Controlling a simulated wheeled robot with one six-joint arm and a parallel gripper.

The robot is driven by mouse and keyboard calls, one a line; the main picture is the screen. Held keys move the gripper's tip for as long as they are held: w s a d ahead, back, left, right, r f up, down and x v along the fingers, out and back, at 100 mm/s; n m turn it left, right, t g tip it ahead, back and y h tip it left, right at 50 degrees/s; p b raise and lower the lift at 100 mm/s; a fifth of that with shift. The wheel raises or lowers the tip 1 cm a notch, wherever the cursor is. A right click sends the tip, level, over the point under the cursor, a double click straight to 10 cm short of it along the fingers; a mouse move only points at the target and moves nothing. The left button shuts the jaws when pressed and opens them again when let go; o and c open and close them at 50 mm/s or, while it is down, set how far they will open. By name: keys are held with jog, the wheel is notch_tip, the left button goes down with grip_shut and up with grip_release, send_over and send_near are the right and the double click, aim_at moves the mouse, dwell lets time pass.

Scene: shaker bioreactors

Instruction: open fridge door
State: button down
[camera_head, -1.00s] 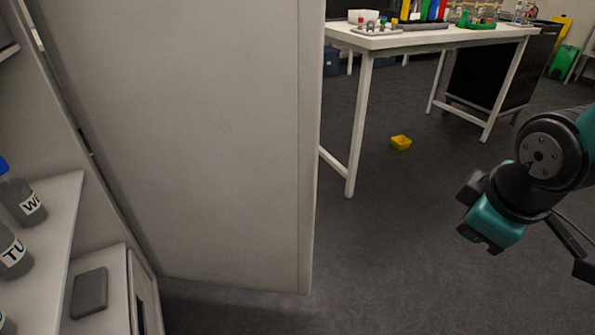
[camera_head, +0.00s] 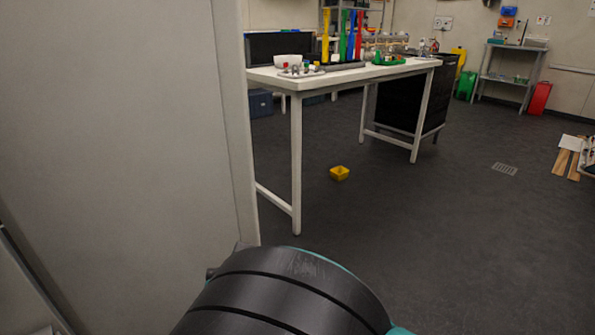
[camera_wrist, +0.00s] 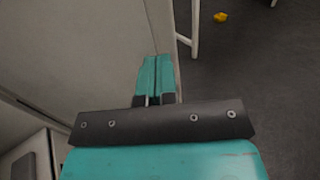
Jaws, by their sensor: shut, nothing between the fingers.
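The fridge door (camera_head: 130,130) is a large pale grey panel that fills the left of the head view. It stands open, with its free edge toward the white table. It also shows at the left of the wrist view (camera_wrist: 85,50). My gripper (camera_wrist: 156,60) has teal fingers, shut together with nothing between them. The fingers lie in front of the door panel near its free edge. I cannot tell whether they touch it. In the head view my dark arm link fills the bottom middle, and the fingers are not visible there.
A white table (camera_head: 345,75) with racks and coloured items stands beyond the door. A small yellow container (camera_head: 340,173) lies on the floor. The dark floor to the right is mostly clear. A grey block (camera_wrist: 24,166) shows at the wrist view's lower left.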

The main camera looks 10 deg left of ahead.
aim_at(247, 206)
jog(key=p+x, duration=0.3)
jog(key=x, duration=0.8)
jog(key=shift+w+d, duration=0.1)
jog(key=shift+w, duration=0.25)
jog(key=shift+w+a, duration=0.2)
jog(key=shift+w, duration=0.45)
